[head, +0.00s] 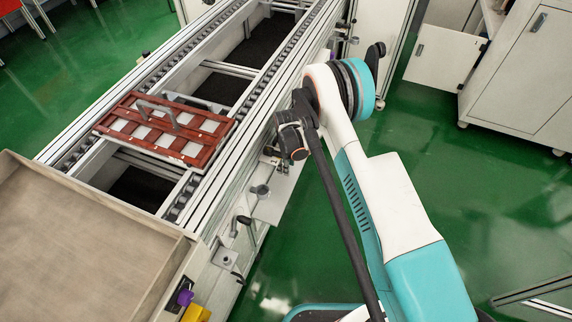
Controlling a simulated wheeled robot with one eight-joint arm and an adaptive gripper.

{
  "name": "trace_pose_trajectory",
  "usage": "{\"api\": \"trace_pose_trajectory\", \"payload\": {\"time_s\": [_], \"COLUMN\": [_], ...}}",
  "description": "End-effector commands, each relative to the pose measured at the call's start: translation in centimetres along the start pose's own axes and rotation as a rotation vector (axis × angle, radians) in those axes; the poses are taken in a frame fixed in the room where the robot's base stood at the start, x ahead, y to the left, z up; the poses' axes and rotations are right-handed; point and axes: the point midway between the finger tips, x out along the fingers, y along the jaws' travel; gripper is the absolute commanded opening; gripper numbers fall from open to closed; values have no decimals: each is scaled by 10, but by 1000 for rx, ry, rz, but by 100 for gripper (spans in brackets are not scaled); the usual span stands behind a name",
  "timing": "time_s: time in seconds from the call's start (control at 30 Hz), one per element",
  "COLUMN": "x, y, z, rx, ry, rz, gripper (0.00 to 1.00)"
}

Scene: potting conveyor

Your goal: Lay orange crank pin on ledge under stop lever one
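My gripper (292,143) is a dark shape at the end of my arm, above the right side of the conveyor. It is small and seen from behind, so its fingers and anything between them cannot be made out. I cannot make out an orange crank pin. A pale ledge-like plate (268,208) juts from the conveyor's right side, below my gripper in the picture. A lever with a dark handle (241,222) stands at that side, left of the plate. A round grey knob (260,190) is near the plate. I cannot tell which lever is stop lever one.
The conveyor (215,170) runs diagonally and carries a red-brown slotted pallet (165,130) with a metal handle. A wooden-looking tray (75,240) is at lower left. Purple (185,297) and yellow (196,313) parts show at the bottom. White cabinets (520,75) stand right; green floor between is clear.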

Motion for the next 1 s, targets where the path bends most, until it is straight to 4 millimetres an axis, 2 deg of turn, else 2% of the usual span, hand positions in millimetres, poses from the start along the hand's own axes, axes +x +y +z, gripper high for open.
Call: {"api": "trace_pose_trajectory", "payload": {"time_s": [0.17, 0.27, 0.7, 0.83, 1.0], "x": [-2, -10, -95, -112, -122], "y": [0, 0, 0, 0, 0], "z": [0, 0, 0, 0, 0], "rx": [0, 0, 0, 0, 0], "ry": [0, 0, 0, 0, 0], "rz": [0, 0, 0, 0, 0], "gripper": [36, 36, 36, 36, 36]}}
